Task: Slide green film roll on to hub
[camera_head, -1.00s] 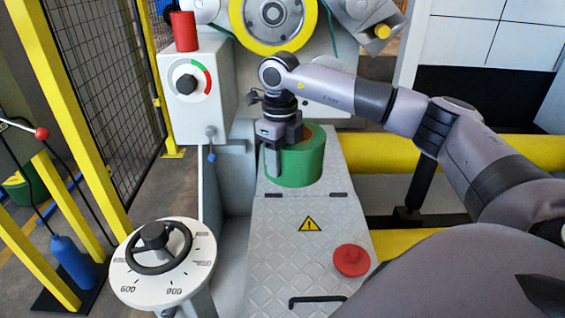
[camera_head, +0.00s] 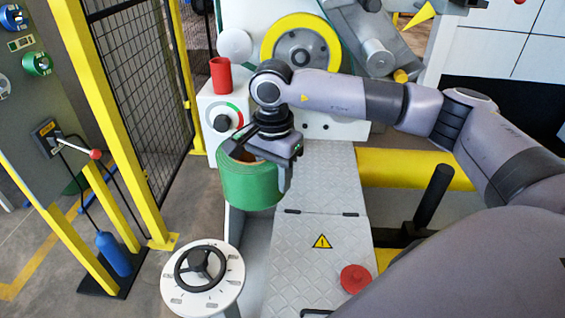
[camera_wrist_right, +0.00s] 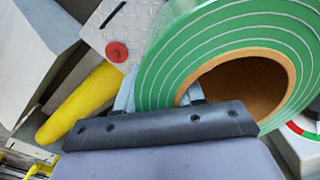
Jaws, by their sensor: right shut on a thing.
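The green film roll (camera_head: 250,185) is a thick ring with a brown core, held in the air left of the tread-plate deck. My right gripper (camera_head: 268,150) is shut on the roll's wall from above. In the right wrist view, the roll (camera_wrist_right: 165,65) fills the upper right and its brown core opening shows. The gripper's fingers (camera_wrist_right: 160,98) are partly hidden by its own body and the roll. On the machine behind are a yellow-rimmed wheel (camera_head: 272,48) and a grey cylinder (camera_head: 377,54); I cannot tell which part is the hub. My left gripper is not in view.
The tread-plate deck (camera_head: 310,260) carries a red button (camera_head: 355,279). A handwheel dial (camera_head: 200,278) stands in front of the roll. A control box with a red cylinder (camera_head: 221,77) is behind it. Yellow posts and mesh fence (camera_head: 140,80) bound the left.

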